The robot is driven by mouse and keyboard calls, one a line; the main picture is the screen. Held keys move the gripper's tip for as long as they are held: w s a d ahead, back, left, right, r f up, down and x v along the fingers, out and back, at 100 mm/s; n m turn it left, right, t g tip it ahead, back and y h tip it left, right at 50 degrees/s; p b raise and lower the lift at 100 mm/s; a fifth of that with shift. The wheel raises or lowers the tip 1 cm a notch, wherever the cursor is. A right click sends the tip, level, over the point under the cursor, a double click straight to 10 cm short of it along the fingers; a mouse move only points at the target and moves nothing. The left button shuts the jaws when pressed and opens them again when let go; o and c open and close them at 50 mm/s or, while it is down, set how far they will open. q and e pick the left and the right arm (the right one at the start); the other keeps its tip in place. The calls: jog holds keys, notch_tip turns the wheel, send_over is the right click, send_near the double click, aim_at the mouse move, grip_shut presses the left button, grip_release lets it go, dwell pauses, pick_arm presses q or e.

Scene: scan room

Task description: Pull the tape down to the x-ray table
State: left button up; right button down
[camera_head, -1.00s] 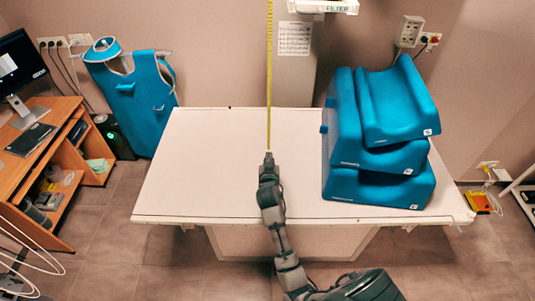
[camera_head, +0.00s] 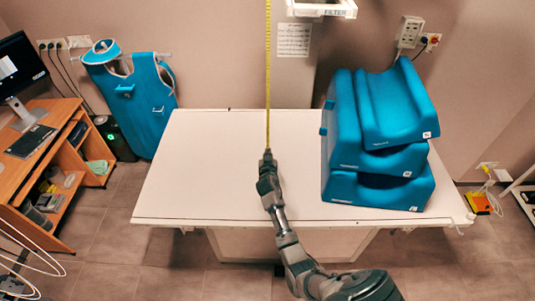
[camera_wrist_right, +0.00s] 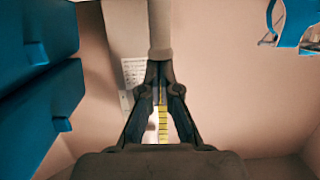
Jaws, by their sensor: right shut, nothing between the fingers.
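The yellow tape (camera_head: 268,75) hangs as a straight vertical strip from the top edge of the head view down to the tip of my right gripper. My right gripper (camera_head: 267,155) points away from me over the middle of the white x-ray table (camera_head: 205,165). Its fingers are shut. In the right wrist view the gripper (camera_wrist_right: 160,62) is seen from behind, and a piece of the tape (camera_wrist_right: 163,125) shows in the gap between the finger links. Whether the tape's lower end touches the fingertips is hidden. My left gripper is out of view.
Stacked blue cushions (camera_head: 375,190) stand on the table to the right of my arm. A white filter housing (camera_head: 322,8) hangs at the top. A blue apron (camera_head: 143,100) and a wooden desk (camera_head: 50,180) are at left. The table's left half is clear.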

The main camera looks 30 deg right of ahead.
notch_tip(320, 180, down, 5)
jog(key=b, duration=0.4)
jog(key=shift+a, duration=0.15)
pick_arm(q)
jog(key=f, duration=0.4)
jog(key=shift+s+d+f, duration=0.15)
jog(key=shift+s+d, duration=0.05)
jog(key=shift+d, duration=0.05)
pick_arm(e)
jog(key=shift+r, duration=0.1)
jog(key=shift+r, duration=0.1)
